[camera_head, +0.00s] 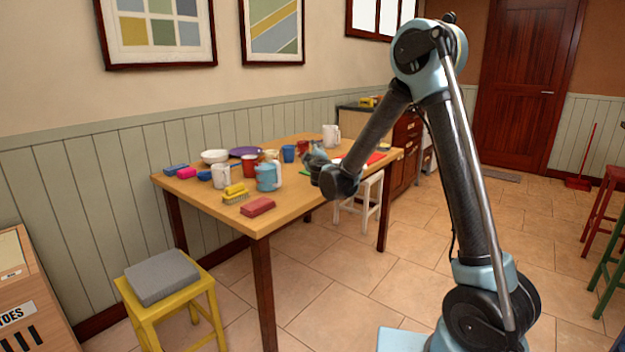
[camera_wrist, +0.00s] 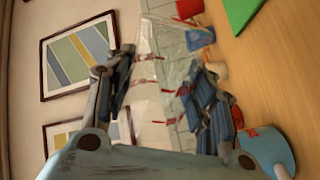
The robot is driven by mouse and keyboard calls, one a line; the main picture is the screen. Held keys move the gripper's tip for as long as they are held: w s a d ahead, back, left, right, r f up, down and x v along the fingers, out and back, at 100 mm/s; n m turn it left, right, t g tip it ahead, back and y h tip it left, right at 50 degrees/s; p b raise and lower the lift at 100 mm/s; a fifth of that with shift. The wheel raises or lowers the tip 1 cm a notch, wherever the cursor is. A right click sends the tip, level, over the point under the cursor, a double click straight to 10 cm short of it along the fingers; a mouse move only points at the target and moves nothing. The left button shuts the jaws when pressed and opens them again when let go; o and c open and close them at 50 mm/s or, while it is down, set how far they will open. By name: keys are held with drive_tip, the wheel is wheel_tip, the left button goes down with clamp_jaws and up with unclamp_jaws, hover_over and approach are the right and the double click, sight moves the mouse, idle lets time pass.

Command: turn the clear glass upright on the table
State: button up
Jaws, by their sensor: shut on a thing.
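A clear glass with small red marks (camera_wrist: 160,75) sits between the fingers of my gripper (camera_wrist: 165,86) in the wrist view. The fingers are shut on it from both sides. The glass is see-through, so which end is its mouth is hard to tell. In the head view my gripper (camera_head: 316,162) is over the right part of the wooden table (camera_head: 292,205). The glass cannot be made out there. Whether it touches the table does not show clearly.
A light blue mug (camera_head: 268,177), red block (camera_head: 258,206), yellow brush (camera_head: 236,198), white mug (camera_head: 221,175) and blue cup (camera_head: 288,153) stand left of my gripper. A white pitcher (camera_head: 330,136) stands behind. The table's front right stretch is bare. A white stool (camera_head: 368,203) is below.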

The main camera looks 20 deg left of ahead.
drive_tip(key=m, duration=0.6)
idle(0.4)
drive_tip(key=m, duration=0.6)
idle(0.3)
